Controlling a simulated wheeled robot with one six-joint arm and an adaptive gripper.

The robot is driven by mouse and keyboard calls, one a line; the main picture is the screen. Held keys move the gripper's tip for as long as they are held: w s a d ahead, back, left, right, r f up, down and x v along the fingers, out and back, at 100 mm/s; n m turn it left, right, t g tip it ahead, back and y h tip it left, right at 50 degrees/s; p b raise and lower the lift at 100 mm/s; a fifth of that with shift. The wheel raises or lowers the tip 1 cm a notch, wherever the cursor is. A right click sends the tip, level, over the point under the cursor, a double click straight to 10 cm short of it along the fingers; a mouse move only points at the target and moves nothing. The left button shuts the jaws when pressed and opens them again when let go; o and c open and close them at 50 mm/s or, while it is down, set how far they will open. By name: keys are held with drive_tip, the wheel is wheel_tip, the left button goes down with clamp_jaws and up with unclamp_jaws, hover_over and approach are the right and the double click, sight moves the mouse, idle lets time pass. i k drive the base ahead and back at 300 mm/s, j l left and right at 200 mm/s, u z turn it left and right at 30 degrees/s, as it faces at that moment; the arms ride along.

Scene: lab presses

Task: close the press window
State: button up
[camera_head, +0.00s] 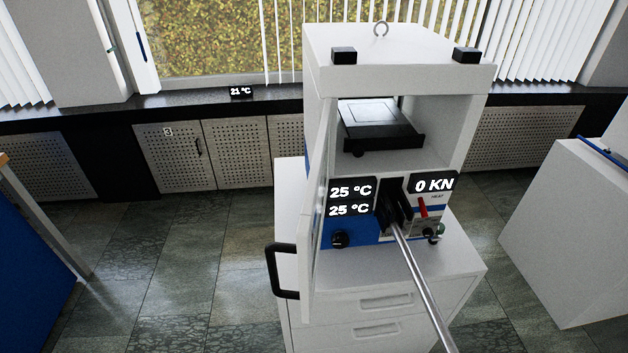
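The white press (400,80) stands on a white drawer cabinet, with its chamber open to the front. The press window (318,200) is a panel at the left side of the opening. It is swung out towards me and seen nearly edge-on. Its black handle (285,271) is on the near edge, low at the left. I see nothing held.
Inside the chamber is a black plate (380,128). The panel has displays, a knob (340,239) and a red lever (423,207). A blue-sided bench (35,260) is at the left and a white cabinet (575,230) at the right. The tiled floor (190,270) left of the press is free.

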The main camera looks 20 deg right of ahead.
sight(307, 254)
drive_tip(key=i+j+z, duration=0.15)
drive_tip(key=j, duration=0.2)
drive_tip(key=j+z, duration=0.15)
drive_tip(key=j, duration=0.2)
drive_tip(key=i+j+z, duration=0.15)
drive_tip(key=j, duration=0.25)
drive_tip(key=i, duration=0.2)
